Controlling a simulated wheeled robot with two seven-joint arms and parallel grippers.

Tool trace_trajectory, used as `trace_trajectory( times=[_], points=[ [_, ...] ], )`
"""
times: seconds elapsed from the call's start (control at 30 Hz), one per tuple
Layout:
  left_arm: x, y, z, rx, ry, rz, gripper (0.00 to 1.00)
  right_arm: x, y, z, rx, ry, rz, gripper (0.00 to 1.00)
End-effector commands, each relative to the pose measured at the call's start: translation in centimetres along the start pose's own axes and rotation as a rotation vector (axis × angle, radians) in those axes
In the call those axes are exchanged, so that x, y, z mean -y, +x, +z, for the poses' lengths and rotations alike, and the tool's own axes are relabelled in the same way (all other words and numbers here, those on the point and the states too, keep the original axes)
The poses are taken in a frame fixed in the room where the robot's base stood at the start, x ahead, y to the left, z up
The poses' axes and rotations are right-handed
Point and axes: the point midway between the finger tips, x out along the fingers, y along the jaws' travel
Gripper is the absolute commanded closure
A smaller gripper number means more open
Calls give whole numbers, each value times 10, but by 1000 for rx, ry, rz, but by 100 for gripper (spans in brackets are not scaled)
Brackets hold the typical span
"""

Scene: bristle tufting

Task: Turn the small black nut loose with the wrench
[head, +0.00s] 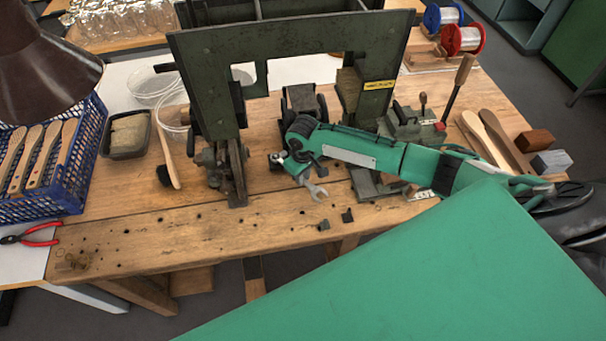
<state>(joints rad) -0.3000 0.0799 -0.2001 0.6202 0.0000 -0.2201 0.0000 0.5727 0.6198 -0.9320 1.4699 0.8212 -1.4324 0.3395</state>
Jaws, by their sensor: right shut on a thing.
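My right arm reaches in from the right over the bench. Its gripper (298,166) is in front of the green machine and is shut on a grey metal wrench (317,191). The wrench's open jaw points down toward the bench front and looks clear of any nut. I cannot pick out the small black nut; it is too small or hidden among the dark machine parts. My left gripper is not in view.
The dark green machine (290,48) stands across the wooden bench (180,225). Two small dark pieces (323,225) lie near its front edge. A blue crate (75,190) of brush bodies, a dark tray (128,152) and a brush (167,160) stand left. Wooden handles (480,135) lie right.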

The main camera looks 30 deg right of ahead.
Motion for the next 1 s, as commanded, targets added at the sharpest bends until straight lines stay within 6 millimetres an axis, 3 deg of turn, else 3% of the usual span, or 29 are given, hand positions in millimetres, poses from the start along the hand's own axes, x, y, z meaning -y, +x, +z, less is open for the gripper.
trace_trajectory(
  times=[1.0],
  points=[
    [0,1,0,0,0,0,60,-26,0,-3,-1,-201,0,100]
  ],
)
